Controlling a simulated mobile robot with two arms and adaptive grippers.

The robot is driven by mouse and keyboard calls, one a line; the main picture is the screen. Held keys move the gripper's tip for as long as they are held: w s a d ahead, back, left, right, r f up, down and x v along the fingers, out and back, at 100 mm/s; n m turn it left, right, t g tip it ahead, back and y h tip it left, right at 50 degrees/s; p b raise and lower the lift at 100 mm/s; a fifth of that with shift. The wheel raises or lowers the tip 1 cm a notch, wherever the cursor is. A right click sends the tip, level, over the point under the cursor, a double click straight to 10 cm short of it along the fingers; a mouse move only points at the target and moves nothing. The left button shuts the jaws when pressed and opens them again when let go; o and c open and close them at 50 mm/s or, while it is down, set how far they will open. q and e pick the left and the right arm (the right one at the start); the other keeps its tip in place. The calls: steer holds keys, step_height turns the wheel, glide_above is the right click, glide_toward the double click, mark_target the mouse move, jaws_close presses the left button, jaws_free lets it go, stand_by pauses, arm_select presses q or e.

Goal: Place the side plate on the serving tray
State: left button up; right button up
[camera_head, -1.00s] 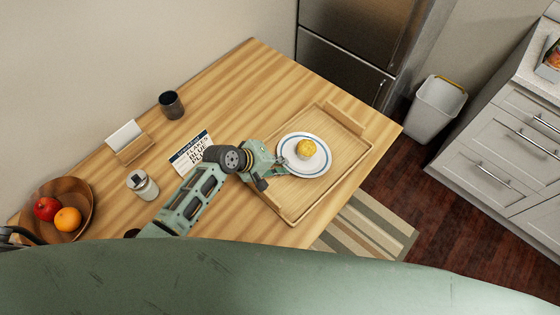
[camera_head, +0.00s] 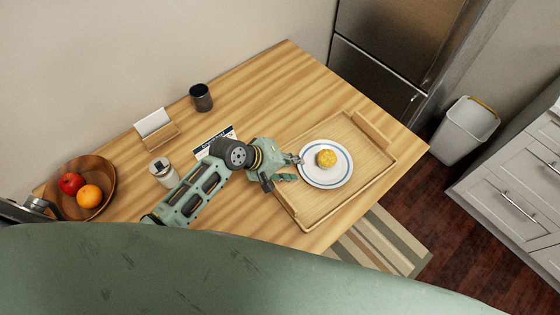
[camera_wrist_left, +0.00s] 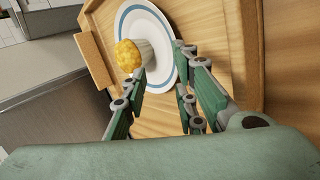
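The side plate (camera_head: 324,179) is white with a blue ring and carries a yellow-topped muffin (camera_head: 326,158). It lies inside the wooden serving tray (camera_head: 372,181), looking flat on its floor. My left gripper (camera_head: 291,168) is at the plate's left edge, its fingers spread. In the left wrist view the plate (camera_wrist_left: 154,30) and muffin (camera_wrist_left: 129,56) lie beyond the parted fingers (camera_wrist_left: 160,75), with the near plate rim in the gap; I see no finger closed on it. Whether a finger touches the rim is unclear. My right gripper is not in view.
On the table's left are a wooden bowl (camera_head: 66,205) with fruit, a lidded jar (camera_head: 163,172), a card holder (camera_head: 157,131) and a dark cup (camera_head: 201,97). A printed card (camera_head: 215,137) lies partly behind my arm. A bin (camera_head: 465,130) stands on the floor.

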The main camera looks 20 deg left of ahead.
arm_select(q)
steer(key=v, duration=0.7)
stand_by(0.4)
